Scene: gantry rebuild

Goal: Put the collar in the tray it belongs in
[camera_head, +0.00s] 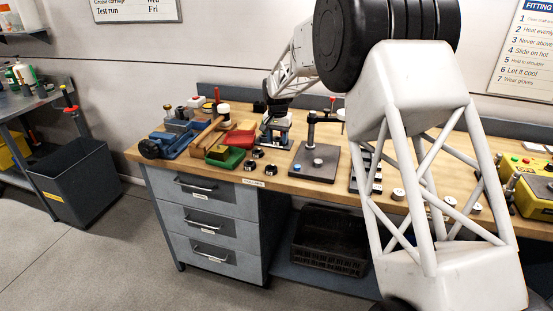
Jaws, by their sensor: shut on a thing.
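My gripper (274,136) is small in the view, over the back middle of the workbench, to the right of the coloured trays. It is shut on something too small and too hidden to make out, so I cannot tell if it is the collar. A blue tray (186,146) lies at the bench's left end. A red tray (240,139) lies to its right, nearer my gripper. A green tray (233,163) lies in front of the red one, with a yellowish block (218,152) at it. I cannot pick out a collar with certainty.
A wooden mallet (207,133) lies across the trays. Several small dark parts (258,153) stand in front of my gripper. A dark plate (315,162) with an upright post stands right of them. My own arm hides much of the bench's right. A yellow control box (535,195) stands far right.

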